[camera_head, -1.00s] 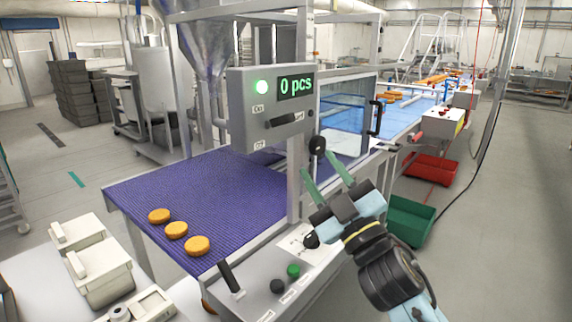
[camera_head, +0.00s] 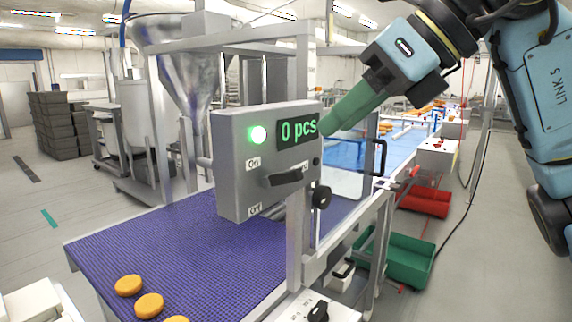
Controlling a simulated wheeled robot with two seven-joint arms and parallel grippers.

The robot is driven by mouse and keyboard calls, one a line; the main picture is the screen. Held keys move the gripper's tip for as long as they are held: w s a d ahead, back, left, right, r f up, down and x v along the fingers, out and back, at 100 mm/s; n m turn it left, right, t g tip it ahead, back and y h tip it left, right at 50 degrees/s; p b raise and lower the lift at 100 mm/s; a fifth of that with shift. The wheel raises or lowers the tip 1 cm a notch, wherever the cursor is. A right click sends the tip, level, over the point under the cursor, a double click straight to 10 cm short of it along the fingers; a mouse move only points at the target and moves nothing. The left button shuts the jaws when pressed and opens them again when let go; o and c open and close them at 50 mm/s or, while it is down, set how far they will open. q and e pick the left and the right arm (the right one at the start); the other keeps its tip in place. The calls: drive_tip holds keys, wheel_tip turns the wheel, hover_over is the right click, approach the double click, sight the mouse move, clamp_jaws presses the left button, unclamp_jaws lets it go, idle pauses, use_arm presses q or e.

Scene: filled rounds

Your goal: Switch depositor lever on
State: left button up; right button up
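The grey depositor control box (camera_head: 236,185) stands over the purple conveyor belt. Its display (camera_head: 298,130) reads "0 pcs" and a green lamp (camera_head: 257,135) is lit beside it. The black lever (camera_head: 287,178) on its front lies near horizontal, its height between the "On" label (camera_head: 253,163) above and the "Off" label (camera_head: 254,209) below. My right gripper (camera_head: 330,126) comes in from the upper right, its green fingers pointing down-left beside the box's upper right edge, above the lever. The fingers overlap, so their gap is hidden; contact with the box cannot be told. My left gripper is out of view.
A black knob (camera_head: 321,196) sticks out at the box's lower right by a metal post. Round orange-brown pieces (camera_head: 149,306) lie on the purple belt (camera_head: 190,245). A clear guard with a black handle (camera_head: 377,157) stands behind. Green (camera_head: 408,258) and red (camera_head: 424,203) crates stand at right.

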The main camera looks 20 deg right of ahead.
sight(291, 170)
drive_tip(key=shift+h, duration=0.3)
drive_tip(key=x, duration=0.8)
drive_tip(key=w+d+x, duration=0.1)
drive_tip(key=x, duration=0.3)
drive_tip(key=shift+w+a+f+b, duration=0.1)
drive_tip(key=shift+f+b, duration=0.05)
drive_tip(key=shift+b, duration=0.25)
clamp_jaws()
